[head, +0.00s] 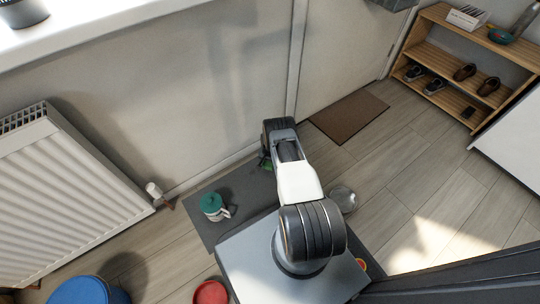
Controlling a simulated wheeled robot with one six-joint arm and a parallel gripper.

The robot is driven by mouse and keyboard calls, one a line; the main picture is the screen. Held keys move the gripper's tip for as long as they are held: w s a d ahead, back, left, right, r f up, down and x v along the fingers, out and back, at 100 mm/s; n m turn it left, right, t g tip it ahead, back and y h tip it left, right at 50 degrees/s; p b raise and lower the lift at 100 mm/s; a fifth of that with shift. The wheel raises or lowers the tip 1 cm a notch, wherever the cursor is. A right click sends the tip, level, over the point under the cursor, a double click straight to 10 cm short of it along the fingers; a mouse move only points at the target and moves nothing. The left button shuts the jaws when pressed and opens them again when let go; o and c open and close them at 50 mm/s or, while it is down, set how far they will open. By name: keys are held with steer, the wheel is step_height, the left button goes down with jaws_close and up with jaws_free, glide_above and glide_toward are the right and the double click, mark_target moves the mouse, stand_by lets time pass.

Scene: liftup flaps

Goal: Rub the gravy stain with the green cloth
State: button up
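A small patch of green (266,163), which may be the green cloth, shows at the left edge of my arm's far end, over the dark grey mat. Most of it is hidden behind the arm. My gripper (267,155) is at that far end and is largely hidden by my own arm links. I cannot tell whether its fingers are open or shut, or whether they touch the green patch. I see no gravy stain; it may be behind the arm.
A white pot with a teal lid (213,207) stands on the dark grey mat (202,236). A round clear or metal item (342,198) lies right of my arm. A radiator (65,195) is left; a brown doormat (349,116) and shoe rack (447,97) are beyond.

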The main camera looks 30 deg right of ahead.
steer(key=shift+r+p, duration=1.15)
steer(key=shift+r, duration=0.9)
